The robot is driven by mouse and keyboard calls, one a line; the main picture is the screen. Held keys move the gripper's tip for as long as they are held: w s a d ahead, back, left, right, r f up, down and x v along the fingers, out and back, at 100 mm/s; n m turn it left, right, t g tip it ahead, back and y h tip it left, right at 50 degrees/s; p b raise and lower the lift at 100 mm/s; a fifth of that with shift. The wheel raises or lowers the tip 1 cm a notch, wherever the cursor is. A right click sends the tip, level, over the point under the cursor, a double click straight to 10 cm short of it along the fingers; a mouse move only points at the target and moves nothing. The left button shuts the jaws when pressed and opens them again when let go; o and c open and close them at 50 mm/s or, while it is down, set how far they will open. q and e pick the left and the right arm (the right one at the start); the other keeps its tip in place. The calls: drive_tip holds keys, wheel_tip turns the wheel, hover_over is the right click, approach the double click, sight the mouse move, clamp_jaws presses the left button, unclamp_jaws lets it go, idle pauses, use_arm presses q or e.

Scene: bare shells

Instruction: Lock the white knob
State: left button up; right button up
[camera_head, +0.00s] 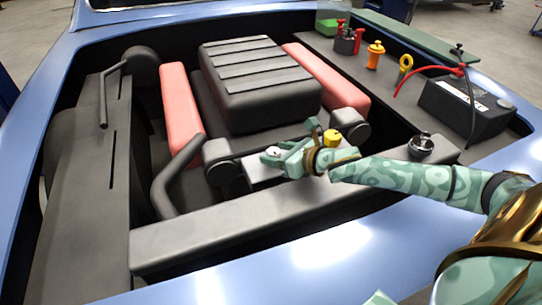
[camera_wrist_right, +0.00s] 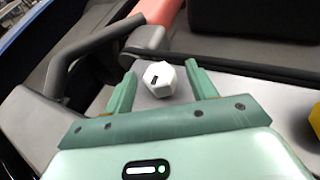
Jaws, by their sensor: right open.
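The white knob (camera_wrist_right: 160,78) is a small faceted piece with a dark mark on one face, on a grey panel. In the right wrist view it lies between the two green fingers of my right gripper (camera_wrist_right: 163,72), with a visible gap on each side. In the head view my right gripper (camera_head: 275,155) reaches in from the right, and the white knob (camera_head: 273,151) shows small at its fingertips. My right gripper is open. Whether the fingertips are level with the knob in depth is hard to tell. My left gripper is not in view.
A yellow cap (camera_head: 332,138) stands just behind my right wrist. A black hose (camera_head: 177,178) rises left of the knob. A grey front beam (camera_head: 230,222) runs before it, and the ribbed engine block (camera_head: 260,85) behind. A black battery (camera_head: 465,105) sits at right.

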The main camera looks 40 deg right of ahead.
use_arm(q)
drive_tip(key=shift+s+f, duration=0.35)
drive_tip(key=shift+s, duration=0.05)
use_arm(e)
drive_tip(key=shift+x, duration=0.9)
